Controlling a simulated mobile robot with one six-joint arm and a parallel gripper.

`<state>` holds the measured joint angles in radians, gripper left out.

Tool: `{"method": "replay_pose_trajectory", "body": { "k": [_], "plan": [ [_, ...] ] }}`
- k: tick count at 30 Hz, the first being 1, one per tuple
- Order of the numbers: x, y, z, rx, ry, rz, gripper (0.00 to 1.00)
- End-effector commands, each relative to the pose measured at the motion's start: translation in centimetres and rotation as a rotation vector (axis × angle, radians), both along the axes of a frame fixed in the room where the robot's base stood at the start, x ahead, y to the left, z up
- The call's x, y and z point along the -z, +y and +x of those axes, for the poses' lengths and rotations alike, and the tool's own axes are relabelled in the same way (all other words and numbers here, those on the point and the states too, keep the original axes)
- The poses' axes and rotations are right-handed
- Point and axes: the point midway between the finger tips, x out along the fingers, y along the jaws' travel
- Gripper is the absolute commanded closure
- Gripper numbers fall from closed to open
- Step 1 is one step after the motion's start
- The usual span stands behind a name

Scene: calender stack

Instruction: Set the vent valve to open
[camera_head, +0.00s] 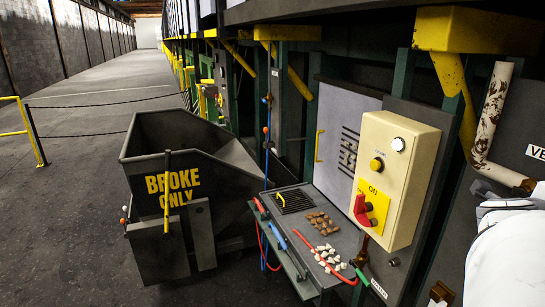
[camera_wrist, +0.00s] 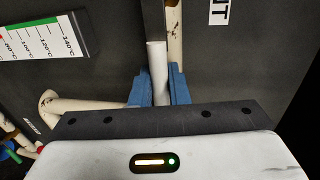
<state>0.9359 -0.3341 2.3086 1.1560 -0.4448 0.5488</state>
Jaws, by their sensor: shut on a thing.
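In the wrist view my gripper (camera_wrist: 160,74) has two blue fingers shut on a pale, round vent valve handle (camera_wrist: 157,58). The handle stands upright in that picture, between the fingers, with a dark bar above it. The lower end of the handle is hidden behind my gripper's body, so I cannot tell the valve's setting. A white sign (camera_wrist: 219,11), cut off at the top, shows the end of a word. In the head view a cut-off sign (camera_head: 536,152) reads "VE". The valve and my fingers are not visible there; my white arm covers the right edge.
A rusty white pipe (camera_head: 491,115) runs down beside the sign. A beige control box (camera_head: 399,180) with a red switch (camera_head: 363,209) stands left of it, above a grey shelf (camera_head: 290,225). A temperature scale (camera_wrist: 45,40) and a lower pipe (camera_wrist: 85,106) lie left of my gripper.

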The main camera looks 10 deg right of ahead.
Motion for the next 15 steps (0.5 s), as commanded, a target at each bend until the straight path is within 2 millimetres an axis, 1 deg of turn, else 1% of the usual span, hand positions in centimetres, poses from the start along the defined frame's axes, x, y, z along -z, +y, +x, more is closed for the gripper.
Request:
{"method": "replay_pose_trajectory", "body": {
  "k": [3, 13, 14, 15],
  "plan": [
    [-0.21, -0.23, -0.35, 0.008, 0.009, -0.005, 1.0],
    [-0.27, -0.44, -0.6, 0.014, 0.01, -0.006, 1.0],
    [-0.27, -0.44, -0.61, 0.014, 0.01, -0.006, 0.83],
    [-0.28, -0.46, -0.61, 0.015, 0.009, -0.006, 0.79]
  ]
}}
